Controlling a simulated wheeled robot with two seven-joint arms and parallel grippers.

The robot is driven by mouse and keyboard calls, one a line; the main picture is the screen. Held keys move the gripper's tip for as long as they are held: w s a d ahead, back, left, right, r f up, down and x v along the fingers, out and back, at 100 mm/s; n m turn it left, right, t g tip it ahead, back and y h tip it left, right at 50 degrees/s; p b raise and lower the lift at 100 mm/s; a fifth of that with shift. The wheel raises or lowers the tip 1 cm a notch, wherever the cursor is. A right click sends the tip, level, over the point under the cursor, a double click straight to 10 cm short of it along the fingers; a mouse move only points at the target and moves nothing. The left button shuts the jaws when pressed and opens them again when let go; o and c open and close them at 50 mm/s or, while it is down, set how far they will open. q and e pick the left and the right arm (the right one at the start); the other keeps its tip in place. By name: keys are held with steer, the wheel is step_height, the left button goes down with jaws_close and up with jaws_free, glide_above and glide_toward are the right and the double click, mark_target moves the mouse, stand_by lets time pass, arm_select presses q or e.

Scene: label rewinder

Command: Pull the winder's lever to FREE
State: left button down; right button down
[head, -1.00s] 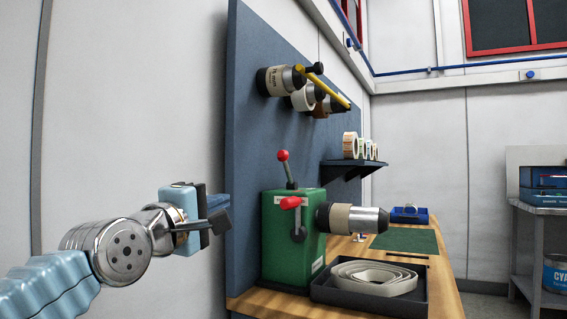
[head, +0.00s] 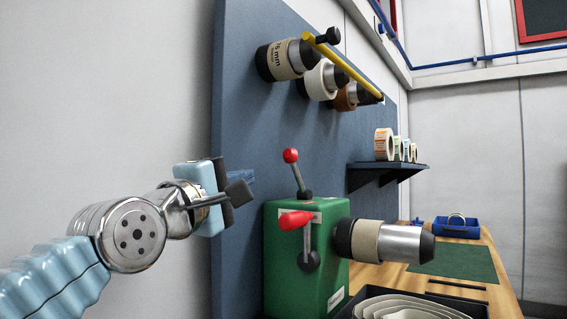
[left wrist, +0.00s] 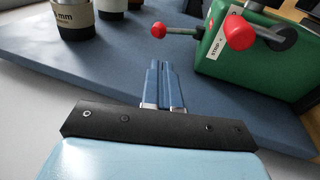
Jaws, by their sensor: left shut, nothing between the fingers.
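The green winder (head: 307,255) stands on the bench against the blue board, with a spindle (head: 385,241) pointing right. A lever with a red ball knob (head: 290,155) rises from its top, leaning slightly left. A second red handle (head: 296,220) sits on its front face. In the left wrist view, one red knob (left wrist: 159,29) is at the end of a rod, and a larger red knob (left wrist: 240,33) is nearer. My left gripper (head: 247,186) is shut and empty, left of the winder and apart from both handles. It also shows in the left wrist view (left wrist: 165,66). My right gripper is not in view.
The blue board (head: 240,130) stands behind the winder. Several cores hang on pegs above, with a yellow bar (head: 345,68). A shelf (head: 386,172) holds label rolls. A black tray (head: 350,297) with a coiled strip is in front, and a blue bin (head: 457,231) is farther back.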

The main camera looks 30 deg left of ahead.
arm_select(q)
steer(key=p, duration=0.5)
glide_toward(287, 158)
steer(key=x, duration=0.5)
steer(key=shift+w+r, duration=0.1)
steer(key=shift+w, duration=0.8)
steer(key=shift+r, duration=0.1)
